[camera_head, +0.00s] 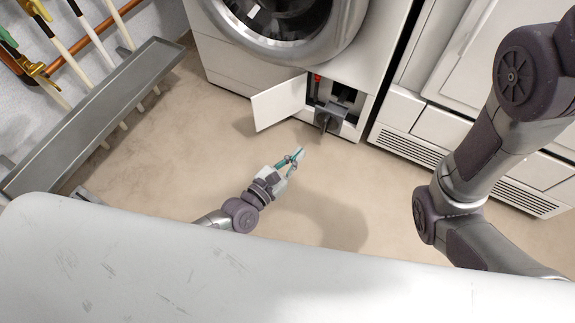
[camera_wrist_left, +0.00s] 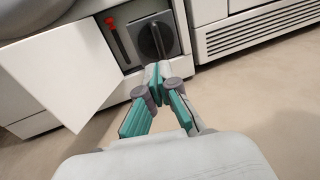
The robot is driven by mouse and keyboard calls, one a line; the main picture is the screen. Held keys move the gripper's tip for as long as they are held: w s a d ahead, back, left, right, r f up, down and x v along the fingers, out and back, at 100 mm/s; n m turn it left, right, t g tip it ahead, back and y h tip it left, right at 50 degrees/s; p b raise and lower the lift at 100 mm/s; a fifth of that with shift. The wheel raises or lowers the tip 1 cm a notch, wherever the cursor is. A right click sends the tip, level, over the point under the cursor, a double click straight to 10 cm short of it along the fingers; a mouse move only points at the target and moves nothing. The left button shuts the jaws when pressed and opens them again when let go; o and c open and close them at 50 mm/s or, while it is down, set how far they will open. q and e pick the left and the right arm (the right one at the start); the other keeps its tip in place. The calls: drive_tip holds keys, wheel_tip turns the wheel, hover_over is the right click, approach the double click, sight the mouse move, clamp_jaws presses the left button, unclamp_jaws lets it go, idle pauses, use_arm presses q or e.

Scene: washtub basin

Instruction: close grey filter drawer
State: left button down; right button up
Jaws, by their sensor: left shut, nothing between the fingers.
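The grey filter drawer (camera_head: 330,117) sits in a small recess low on the front of the white washing machine and sticks out of it. In the left wrist view the drawer (camera_wrist_left: 153,38) shows its dark front with a round knob, just beyond my fingertips. My left gripper (camera_head: 298,154) is shut and empty, low over the floor in front of the machine, apart from the drawer in the head view. In the left wrist view the gripper (camera_wrist_left: 156,76) points toward the drawer. My right arm shows in the head view, but its gripper is out of view.
A white flap door (camera_head: 279,102) stands open left of the recess; it fills much of the left wrist view (camera_wrist_left: 65,65). A red part (camera_wrist_left: 111,22) is left of the drawer. Another white appliance (camera_head: 435,130) stands at right. A grey trough (camera_head: 95,115) is at left. The floor between is clear.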

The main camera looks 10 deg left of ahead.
sight(322, 131)
use_arm(q)
drive_tip(key=b+x, duration=0.2)
drive_tip(key=x, duration=0.4)
drive_tip(key=shift+w+d+f, duration=0.15)
drive_tip(key=shift+w+d, duration=0.05)
drive_tip(key=shift+w, duration=0.05)
drive_tip(key=shift+w+d+b, duration=0.35)
drive_tip(key=shift+w+b, duration=0.1)
drive_tip(key=shift+w, duration=0.2)
drive_tip(key=shift+r, duration=0.2)
